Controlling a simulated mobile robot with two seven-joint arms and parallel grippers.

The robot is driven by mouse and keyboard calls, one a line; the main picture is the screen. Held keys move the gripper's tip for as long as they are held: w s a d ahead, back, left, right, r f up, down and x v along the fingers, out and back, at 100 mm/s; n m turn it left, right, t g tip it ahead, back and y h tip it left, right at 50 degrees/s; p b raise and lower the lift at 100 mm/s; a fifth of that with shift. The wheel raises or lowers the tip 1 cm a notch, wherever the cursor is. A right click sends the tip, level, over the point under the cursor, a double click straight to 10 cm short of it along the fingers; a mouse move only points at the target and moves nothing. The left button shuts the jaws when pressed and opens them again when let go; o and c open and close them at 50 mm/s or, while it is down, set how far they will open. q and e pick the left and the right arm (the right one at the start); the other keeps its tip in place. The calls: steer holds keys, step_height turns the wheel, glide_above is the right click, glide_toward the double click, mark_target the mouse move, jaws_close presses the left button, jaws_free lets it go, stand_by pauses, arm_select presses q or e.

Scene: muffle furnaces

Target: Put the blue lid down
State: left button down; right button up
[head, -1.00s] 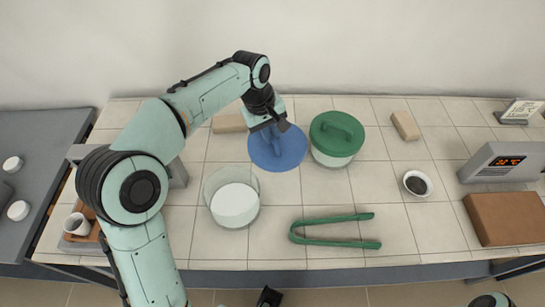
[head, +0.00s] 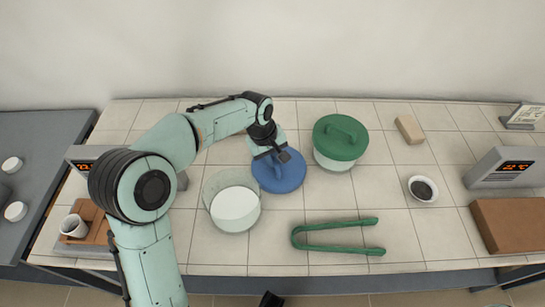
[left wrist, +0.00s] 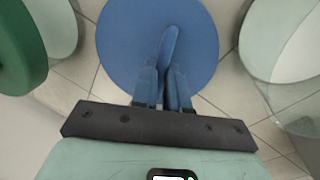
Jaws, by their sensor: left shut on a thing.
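The round blue lid (head: 283,180) is between the open glass jar and the green-lidded jar in the head view. It fills the top middle of the left wrist view (left wrist: 140,45), with its raised handle between my fingers. My left gripper (head: 277,157) is shut on that handle; it also shows in the left wrist view (left wrist: 164,85). The lid looks level and close to the tiled worktop (head: 400,235), but I cannot tell whether it touches. The open glass jar (head: 234,208) holds white contents. My right gripper is not clearly in view.
The green-lidded jar (head: 340,139) stands just right of the blue lid. Green tongs (head: 338,248) lie in front. A small bowl of dark powder (head: 422,188), a tan block (head: 409,130) and a furnace display (head: 505,168) are to the right. Tiles between tongs and bowl are clear.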

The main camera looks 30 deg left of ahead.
arm_select(q)
steer(key=c, duration=1.1)
jaws_free()
steer(key=shift+f, duration=0.1)
steer(key=shift+c, duration=0.2)
steer(key=p+v, duration=0.2)
steer(key=v, duration=1)
steer(key=shift+w, duration=0.1)
